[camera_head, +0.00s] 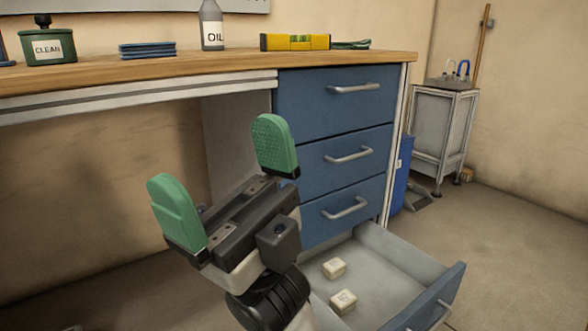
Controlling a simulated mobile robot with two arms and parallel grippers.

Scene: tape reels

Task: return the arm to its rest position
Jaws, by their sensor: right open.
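My right gripper (226,184) is in the lower middle of the head view. Its two green-padded fingers are spread wide apart with nothing between them. It stands in the air in front of the workbench, left of the open bottom drawer (395,258). My right arm comes up from the bottom edge, and its lower part is cut off by the frame. My left gripper is not in view.
The open drawer holds two small pale blocks, one farther back (334,268) and one nearer (343,302). Three blue drawers above are shut. The wooden benchtop (200,68) carries an oil bottle (211,25), a yellow level (295,42), and a green CLEAN tin (48,48).

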